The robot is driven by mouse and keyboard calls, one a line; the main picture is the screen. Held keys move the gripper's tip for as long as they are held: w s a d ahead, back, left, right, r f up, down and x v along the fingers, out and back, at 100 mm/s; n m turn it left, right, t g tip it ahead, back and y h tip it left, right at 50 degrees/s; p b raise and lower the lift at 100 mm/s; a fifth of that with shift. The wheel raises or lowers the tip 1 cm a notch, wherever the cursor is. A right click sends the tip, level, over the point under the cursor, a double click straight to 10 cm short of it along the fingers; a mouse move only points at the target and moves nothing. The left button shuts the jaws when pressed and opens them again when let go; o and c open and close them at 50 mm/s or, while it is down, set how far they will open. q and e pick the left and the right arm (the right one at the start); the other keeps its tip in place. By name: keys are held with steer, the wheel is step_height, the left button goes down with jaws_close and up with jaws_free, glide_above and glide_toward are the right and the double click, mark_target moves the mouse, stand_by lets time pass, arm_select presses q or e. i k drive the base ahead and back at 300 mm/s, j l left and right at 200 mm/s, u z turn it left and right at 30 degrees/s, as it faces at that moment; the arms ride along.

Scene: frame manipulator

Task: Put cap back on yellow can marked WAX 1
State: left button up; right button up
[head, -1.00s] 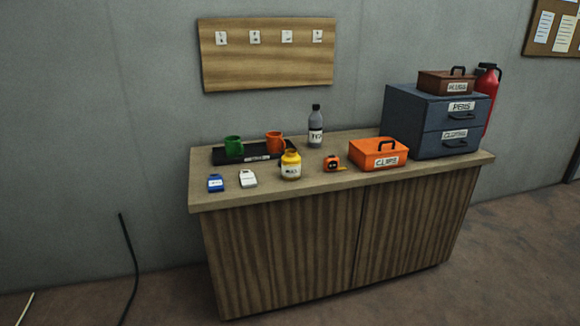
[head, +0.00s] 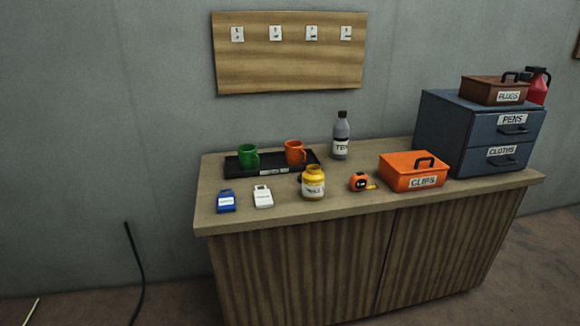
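The yellow can (head: 313,189) stands upright near the front middle of the cabinet top, in front of the black tray. Its white label has dark lettering too small to read surely. Its top looks open, but I cannot be sure. A small dark thing (head: 300,179) shows just behind its left side, mostly hidden by the can; I cannot tell if it is the cap. Neither of my grippers is in the head view.
The cabinet top (head: 225,221) also holds a black tray (head: 240,171) with green (head: 248,155) and orange (head: 294,151) mugs, blue (head: 226,201) and white (head: 263,196) tags, a grey bottle (head: 341,136), a tape measure (head: 358,181), an orange CLIPS box (head: 410,173) and blue drawers (head: 460,135).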

mark_target(313, 179)
steer(key=i+l+u, duration=0.15)
steer(key=i, duration=0.4)
steer(key=i+l+u, duration=0.15)
steer(key=i, duration=0.4)
steer(key=i+l+u, duration=0.15)
steer(key=i, duration=0.35)
